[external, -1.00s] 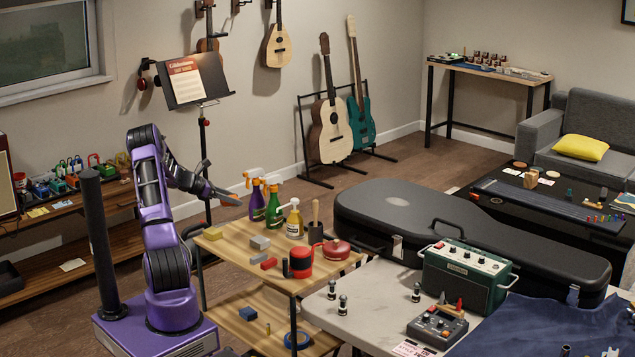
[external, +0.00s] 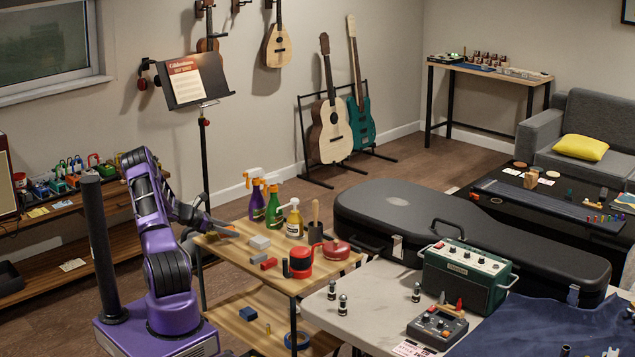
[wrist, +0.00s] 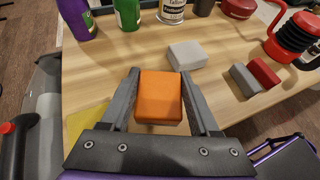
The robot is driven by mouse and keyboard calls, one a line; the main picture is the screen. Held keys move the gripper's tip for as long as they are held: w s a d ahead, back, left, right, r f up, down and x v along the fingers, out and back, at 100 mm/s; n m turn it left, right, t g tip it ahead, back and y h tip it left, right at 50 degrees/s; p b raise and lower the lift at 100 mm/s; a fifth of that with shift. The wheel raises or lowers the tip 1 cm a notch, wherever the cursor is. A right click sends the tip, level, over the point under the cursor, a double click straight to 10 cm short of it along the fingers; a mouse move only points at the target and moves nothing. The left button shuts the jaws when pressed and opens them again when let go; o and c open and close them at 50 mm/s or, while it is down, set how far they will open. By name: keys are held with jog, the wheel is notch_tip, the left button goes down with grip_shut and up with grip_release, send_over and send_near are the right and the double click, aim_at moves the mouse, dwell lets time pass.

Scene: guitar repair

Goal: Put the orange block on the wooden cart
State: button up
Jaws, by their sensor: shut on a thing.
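The orange block (wrist: 160,95) sits between the two grey fingers of my gripper (wrist: 160,78), which is shut on it. In the external view my gripper (external: 229,232) is low over the left end of the wooden cart's top (external: 327,277); little of the orange block shows there. The wrist view shows bare wood of the cart top (wrist: 225,60) around and ahead of the block. I cannot tell whether the block touches the wood.
A light grey block (wrist: 186,55) lies just ahead and right of the held block. A red block (external: 268,264) and a red-and-black container (external: 301,262) are further right. Spray bottles (external: 274,207) stand along the back. A yellow piece (wrist: 88,124) is at my gripper's left.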

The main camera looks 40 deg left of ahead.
aim_at(230, 238)
jog(key=shift+f, duration=1.45)
jog(key=shift+f, duration=0.15)
jog(key=shift+f+b, duration=0.15)
jog(key=shift+b, duration=0.2)
jog(key=o, duration=1.4)
jog(key=shift+c, duration=0.2)
jog(key=shift+r, duration=0.25)
jog(key=shift+s+a+r, duration=0.15)
jog(key=shift+s+r, duration=0.05)
jog(key=p+v, duration=0.1)
jog(key=v, duration=1)
jog(key=shift+s+p, duration=0.25)
jog(key=shift+p, duration=0.15)
